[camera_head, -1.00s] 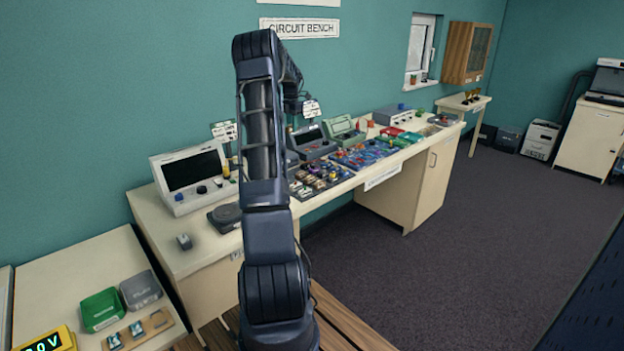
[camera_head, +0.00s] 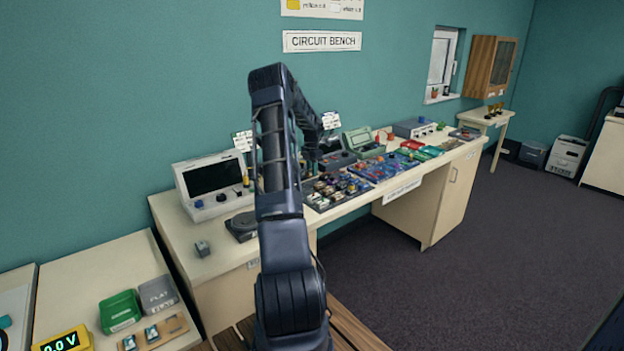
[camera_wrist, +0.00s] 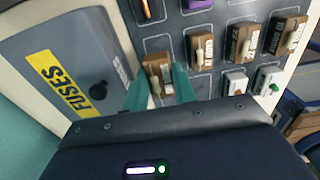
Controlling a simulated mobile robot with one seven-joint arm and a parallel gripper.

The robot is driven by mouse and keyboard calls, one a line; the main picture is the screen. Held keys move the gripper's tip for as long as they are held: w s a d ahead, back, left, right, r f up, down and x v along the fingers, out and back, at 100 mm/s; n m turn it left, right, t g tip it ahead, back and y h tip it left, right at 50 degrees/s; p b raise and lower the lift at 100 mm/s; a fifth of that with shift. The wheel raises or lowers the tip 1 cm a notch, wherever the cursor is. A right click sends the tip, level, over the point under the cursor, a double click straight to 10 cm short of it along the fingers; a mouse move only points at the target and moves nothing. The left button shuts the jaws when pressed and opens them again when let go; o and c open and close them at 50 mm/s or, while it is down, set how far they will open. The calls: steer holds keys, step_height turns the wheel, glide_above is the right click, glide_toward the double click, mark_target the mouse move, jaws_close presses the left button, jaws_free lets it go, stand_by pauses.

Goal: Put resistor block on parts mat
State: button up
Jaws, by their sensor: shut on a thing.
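In the wrist view my gripper (camera_wrist: 160,92) has its two teal fingers closed on a brown resistor block (camera_wrist: 158,70) with a pale component on top. The block is over a left-hand outlined cell of the dark grey parts mat (camera_wrist: 186,22). I cannot tell whether it touches the mat. Several similar brown blocks (camera_wrist: 243,42) and white blocks (camera_wrist: 236,83) sit in other cells to the right. In the head view the dark mat (camera_head: 319,207) lies on the circuit bench; my arm reaches over its back left side, and the fingertips are not clear there.
A grey box labelled FUSES (camera_wrist: 75,75) stands close left of the fingers. In the head view a blue board (camera_head: 384,170) lies right of the mat.

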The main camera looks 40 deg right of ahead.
mark_target(312, 184)
steer(key=shift+f, duration=2.25)
steer(key=shift+f, duration=0.15)
steer(key=o, duration=1)
